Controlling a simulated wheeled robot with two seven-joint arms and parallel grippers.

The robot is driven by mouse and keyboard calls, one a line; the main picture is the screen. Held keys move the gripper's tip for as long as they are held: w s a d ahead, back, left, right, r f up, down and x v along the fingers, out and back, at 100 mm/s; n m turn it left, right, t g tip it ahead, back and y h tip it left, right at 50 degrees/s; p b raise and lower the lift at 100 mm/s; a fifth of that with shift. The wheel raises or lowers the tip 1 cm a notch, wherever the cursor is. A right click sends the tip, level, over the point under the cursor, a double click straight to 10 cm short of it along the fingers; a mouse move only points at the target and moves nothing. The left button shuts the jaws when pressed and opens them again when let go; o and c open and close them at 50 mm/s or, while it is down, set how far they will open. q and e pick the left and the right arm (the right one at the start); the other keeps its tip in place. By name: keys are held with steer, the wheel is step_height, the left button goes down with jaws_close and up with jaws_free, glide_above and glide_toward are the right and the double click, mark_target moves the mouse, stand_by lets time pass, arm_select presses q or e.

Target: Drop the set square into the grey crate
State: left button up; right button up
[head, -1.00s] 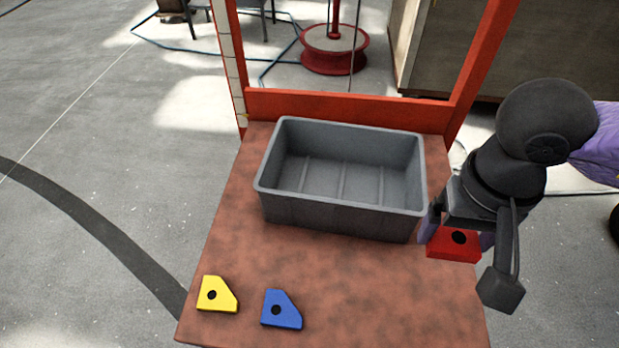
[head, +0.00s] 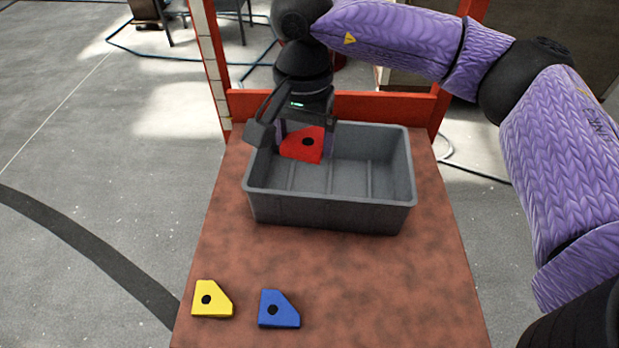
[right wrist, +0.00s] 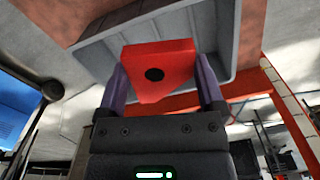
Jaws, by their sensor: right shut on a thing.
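The red set square (head: 301,149), a flat block with a cut corner and a dark round hole, is held between the two fingers of my right gripper (head: 304,140). In the right wrist view the red set square (right wrist: 160,62) sits between both fingertips of the gripper (right wrist: 162,78), with the crate behind it. The grey crate (head: 330,216) is open-topped and stands on the table. The red piece appears over its back left part, apart from the floor of the crate. The crate looks empty. My left gripper is not in view.
A yellow block (head: 213,300) and a blue block (head: 280,310), similar in shape, lie on the front left of the brown table (head: 340,275). A red frame (head: 375,103) rises behind the crate. The table in front of the crate is mostly clear.

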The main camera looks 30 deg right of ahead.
steer(key=w+d+f+m+b, duration=0.1)
steer(key=w+d+f+m, duration=0.15)
steer(key=d+m, duration=0.35)
steer(key=w+d+f+m, duration=0.2)
steer(key=w+d+m, duration=0.15)
steer(key=m, duration=0.45)
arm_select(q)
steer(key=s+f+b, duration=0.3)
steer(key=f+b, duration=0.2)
arm_select(e)
steer(key=shift+m, duration=0.3)
steer(key=f, duration=0.4)
steer(key=s+f, duration=0.1)
steer(key=f, duration=0.1)
steer(key=o, duration=1)
arm_select(q)
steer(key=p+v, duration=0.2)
steer(key=p, duration=0.1)
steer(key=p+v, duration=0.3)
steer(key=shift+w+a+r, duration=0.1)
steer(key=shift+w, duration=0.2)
arm_select(e)
steer(key=shift+o, duration=0.2)
step_height(320, 180, up, 10)
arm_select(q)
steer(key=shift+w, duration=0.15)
